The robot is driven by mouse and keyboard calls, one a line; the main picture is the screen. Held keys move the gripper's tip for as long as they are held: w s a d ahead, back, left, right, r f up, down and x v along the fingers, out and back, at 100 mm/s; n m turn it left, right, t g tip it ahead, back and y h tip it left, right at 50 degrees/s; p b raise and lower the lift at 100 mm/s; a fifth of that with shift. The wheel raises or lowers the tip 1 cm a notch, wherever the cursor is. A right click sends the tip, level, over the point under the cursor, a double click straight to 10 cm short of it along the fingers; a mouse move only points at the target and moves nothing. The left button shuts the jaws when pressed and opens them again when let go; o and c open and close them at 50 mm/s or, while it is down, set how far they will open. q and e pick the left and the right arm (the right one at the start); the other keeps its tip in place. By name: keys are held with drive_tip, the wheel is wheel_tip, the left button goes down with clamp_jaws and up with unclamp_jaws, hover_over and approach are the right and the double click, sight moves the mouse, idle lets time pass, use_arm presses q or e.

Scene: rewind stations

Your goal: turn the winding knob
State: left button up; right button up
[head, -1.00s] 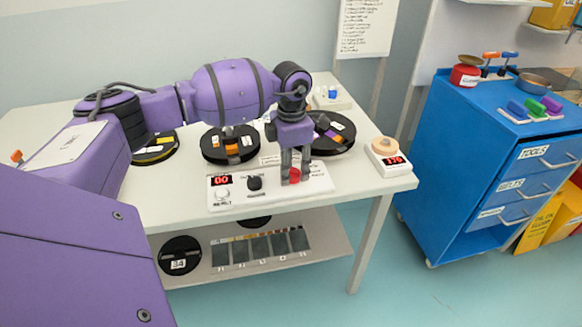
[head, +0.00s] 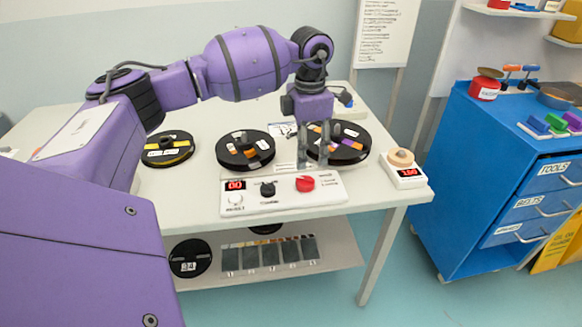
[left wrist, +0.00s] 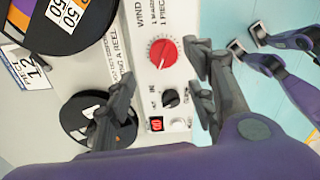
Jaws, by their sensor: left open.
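The red winding knob (head: 305,184) sits on the right half of a white control panel (head: 285,205). In the left wrist view the red knob (left wrist: 162,52) has a dial scale around it and "WIND" lettering beside it. My left gripper (head: 311,163) is open and empty, with its fingers pointing down. It is above and behind the knob, apart from it. In the left wrist view its fingers (left wrist: 160,72) stand wide apart on either side of the knob's direction. My right gripper is not recognisable in either view.
A black knob (head: 267,189) and a red 00 display (head: 235,185) are left of the red knob. Black reels (head: 245,150) lie behind the panel. A small scale (head: 404,172) stands right. A blue cabinet (head: 500,180) is beyond the table.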

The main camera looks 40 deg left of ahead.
use_arm(q)
wheel_tip(320, 180, up, 4)
drive_tip(key=shift+f, duration=0.15)
idle(0.5)
